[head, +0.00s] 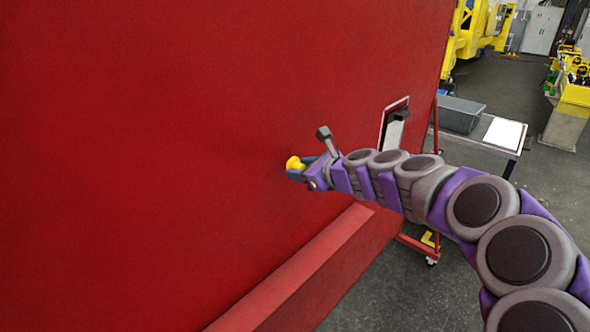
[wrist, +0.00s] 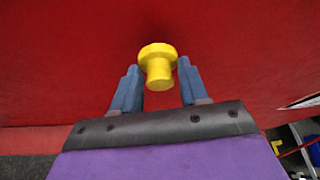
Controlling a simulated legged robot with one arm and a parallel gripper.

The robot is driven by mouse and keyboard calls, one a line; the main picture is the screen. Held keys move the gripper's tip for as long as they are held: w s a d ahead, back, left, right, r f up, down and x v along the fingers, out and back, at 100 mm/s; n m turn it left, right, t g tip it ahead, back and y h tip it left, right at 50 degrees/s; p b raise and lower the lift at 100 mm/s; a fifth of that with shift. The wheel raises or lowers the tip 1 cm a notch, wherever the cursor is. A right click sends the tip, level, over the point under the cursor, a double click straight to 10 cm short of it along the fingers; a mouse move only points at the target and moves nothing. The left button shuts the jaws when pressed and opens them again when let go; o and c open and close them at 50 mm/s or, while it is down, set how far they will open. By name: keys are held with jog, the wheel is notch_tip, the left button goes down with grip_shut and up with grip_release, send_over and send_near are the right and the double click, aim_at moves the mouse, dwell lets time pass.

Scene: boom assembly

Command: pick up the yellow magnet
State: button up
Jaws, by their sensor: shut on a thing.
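The yellow magnet (wrist: 158,66) is a small knob with a wide round head and a narrower stem. In the wrist view it sits between the two blue-grey fingers of my gripper (wrist: 158,80), against the red panel behind. In the head view the magnet (head: 294,163) shows at the tip of my gripper (head: 300,172), close to the red panel (head: 200,120). My gripper is shut on the magnet. I cannot tell whether the magnet touches the panel. Part of the magnet is hidden behind the fingers in the head view.
A red ledge (head: 290,275) juts out below my arm. A framed opening (head: 394,120) is in the panel at right. Beyond it stand a table (head: 480,143) with a grey bin (head: 460,114) and a white sheet (head: 504,134). Grey floor lies at right.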

jog(key=s+d+p, duration=0.1)
jog(key=s+d, duration=0.9)
jog(key=d, duration=0.3)
jog(key=shift+s+d, duration=0.3)
jog(key=shift+d, duration=0.1)
